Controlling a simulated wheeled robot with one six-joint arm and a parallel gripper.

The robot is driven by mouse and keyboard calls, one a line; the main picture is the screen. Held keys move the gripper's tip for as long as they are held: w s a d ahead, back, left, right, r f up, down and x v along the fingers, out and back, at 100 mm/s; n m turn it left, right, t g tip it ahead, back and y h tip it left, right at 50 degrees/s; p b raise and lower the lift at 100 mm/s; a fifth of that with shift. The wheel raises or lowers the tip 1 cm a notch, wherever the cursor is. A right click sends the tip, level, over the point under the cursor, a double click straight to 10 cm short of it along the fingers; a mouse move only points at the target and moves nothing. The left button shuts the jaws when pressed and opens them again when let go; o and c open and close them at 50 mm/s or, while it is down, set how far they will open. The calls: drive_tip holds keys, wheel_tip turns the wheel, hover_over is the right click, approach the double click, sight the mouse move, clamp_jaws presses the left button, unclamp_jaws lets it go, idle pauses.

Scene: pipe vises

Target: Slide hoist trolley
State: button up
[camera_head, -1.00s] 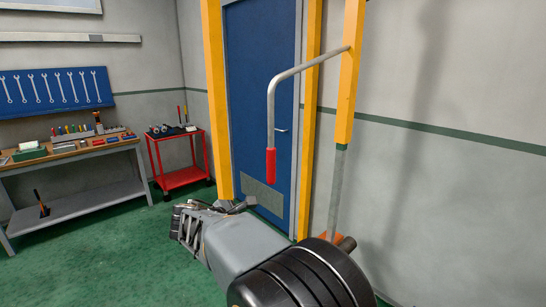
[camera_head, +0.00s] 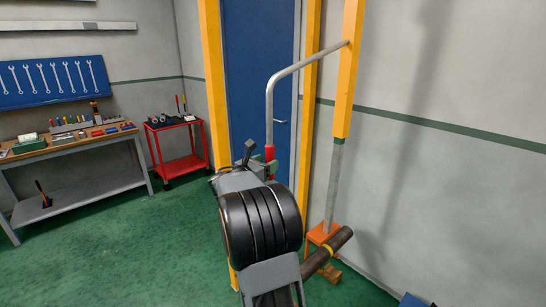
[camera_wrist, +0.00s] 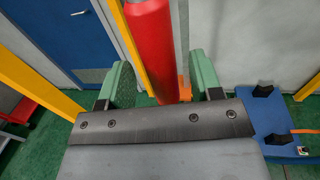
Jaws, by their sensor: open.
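A bent grey bar (camera_head: 296,64) reaches out from a yellow post (camera_head: 350,80) and hangs down to a red grip (camera_head: 269,152). The red grip shows large in the wrist view (camera_wrist: 150,35), running down between the two green fingers of my gripper (camera_wrist: 157,76). The fingers are open, one on each side of it, with a visible gap on both sides. In the head view my gripper (camera_head: 262,164) is at the grip's lower end, which it partly hides. I cannot make out the hoist trolley itself.
A blue door (camera_head: 258,60) is behind the grip. An orange stand (camera_head: 321,236) with a dark pipe (camera_head: 338,241) is at lower right. A red cart (camera_head: 180,165) and workbench (camera_head: 75,150) are at left. Green floor between is clear.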

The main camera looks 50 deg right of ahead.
drive_tip(key=shift+w+d+p, duration=0.15)
drive_tip(key=shift+d+p, duration=0.25)
drive_tip(key=shift+d, duration=1.55)
drive_tip(key=shift+c, duration=0.2)
clamp_jaws()
